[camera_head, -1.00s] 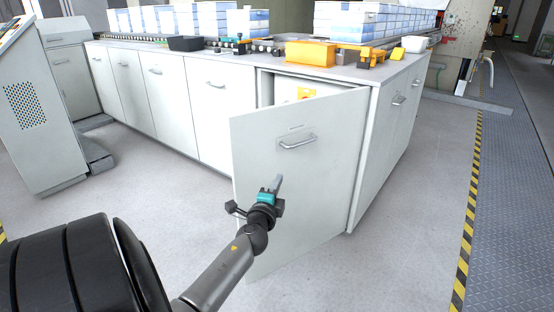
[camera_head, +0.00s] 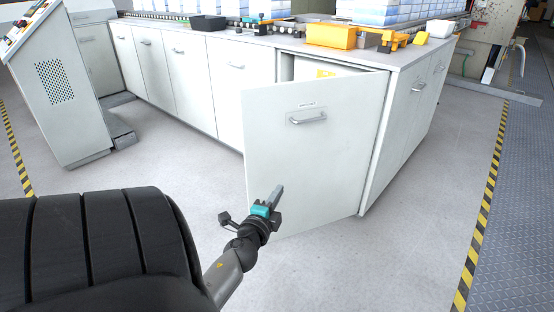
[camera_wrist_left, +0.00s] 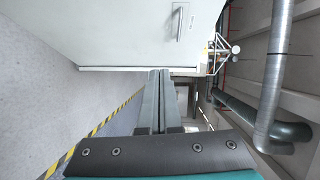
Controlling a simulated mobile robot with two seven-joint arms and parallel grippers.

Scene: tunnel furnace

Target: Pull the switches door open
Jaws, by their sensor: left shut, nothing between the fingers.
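The switches door (camera_head: 285,160) is a pale grey panel on the near corner cabinet. It stands partly open, swung out from its right edge, with a dark gap above it. Its metal bar handle (camera_head: 308,118) is near the top. My left gripper (camera_head: 276,193) is in front of the door's lower part, below and left of the handle and apart from it. In the left wrist view its fingers (camera_wrist_left: 159,98) are together and empty, with the door (camera_wrist_left: 110,30) and its handle (camera_wrist_left: 179,22) beyond them. My right gripper is not in view.
The cabinet's worktop (camera_head: 290,43) carries an orange bin (camera_head: 331,36), a black tray (camera_head: 208,23) and stacked boxes. A grey control console (camera_head: 60,90) stands at the left. Open floor lies left and right of the door, with a striped line (camera_head: 482,215) at the right.

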